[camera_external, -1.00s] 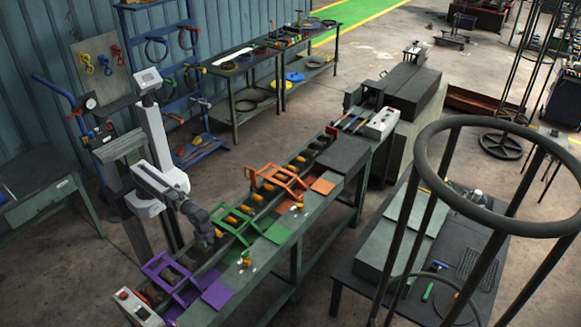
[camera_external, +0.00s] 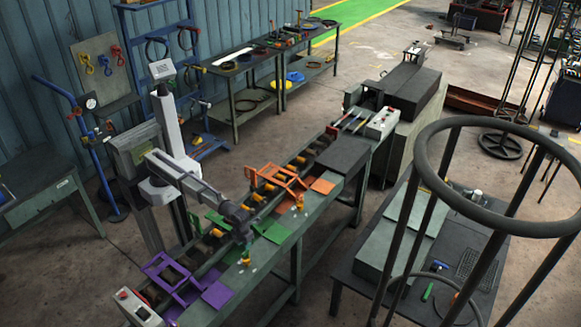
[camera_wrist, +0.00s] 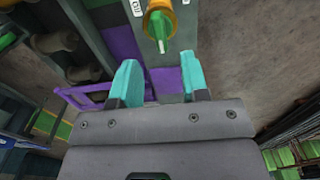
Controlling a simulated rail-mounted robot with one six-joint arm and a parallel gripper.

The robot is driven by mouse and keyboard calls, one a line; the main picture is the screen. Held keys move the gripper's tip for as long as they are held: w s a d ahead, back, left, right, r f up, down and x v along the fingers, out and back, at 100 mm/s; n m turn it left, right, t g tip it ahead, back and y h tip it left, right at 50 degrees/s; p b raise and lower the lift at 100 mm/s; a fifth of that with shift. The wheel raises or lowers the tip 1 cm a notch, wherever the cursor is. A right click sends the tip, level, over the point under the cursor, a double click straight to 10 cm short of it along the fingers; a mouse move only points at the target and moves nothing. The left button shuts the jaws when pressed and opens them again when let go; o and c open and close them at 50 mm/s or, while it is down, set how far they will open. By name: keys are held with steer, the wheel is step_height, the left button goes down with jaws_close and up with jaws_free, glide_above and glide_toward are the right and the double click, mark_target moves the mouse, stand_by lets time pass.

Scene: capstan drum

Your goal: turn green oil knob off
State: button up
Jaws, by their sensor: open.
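The green oil knob (camera_wrist: 158,28) shows at the top of the wrist view, on a yellow-orange valve body (camera_wrist: 160,8). A white label with partly cut-off lettering (camera_wrist: 137,8) sits to its left. My gripper (camera_wrist: 158,68) is open, with its two teal fingers apart and nothing between them. The knob lies beyond the fingertips, roughly centred between them, and no contact is visible. The knob's green handle is too small to tell there.
A purple frame (camera_external: 168,271) and purple panel (camera_external: 217,294) lie left of my gripper on the bench. An orange frame (camera_external: 279,178) and orange panel (camera_external: 322,186) are to the right, with other small yellow valves (camera_external: 299,201) near the front edge.

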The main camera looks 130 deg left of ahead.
mark_target(245, 252)
step_height(245, 252, down, 6)
steer(key=b, duration=0.4)
steer(key=shift+f, duration=0.15)
steer(key=shift+a, duration=0.1)
steer(key=shift+r, duration=0.2)
steer(key=shift+c, duration=0.2)
jaws_close()
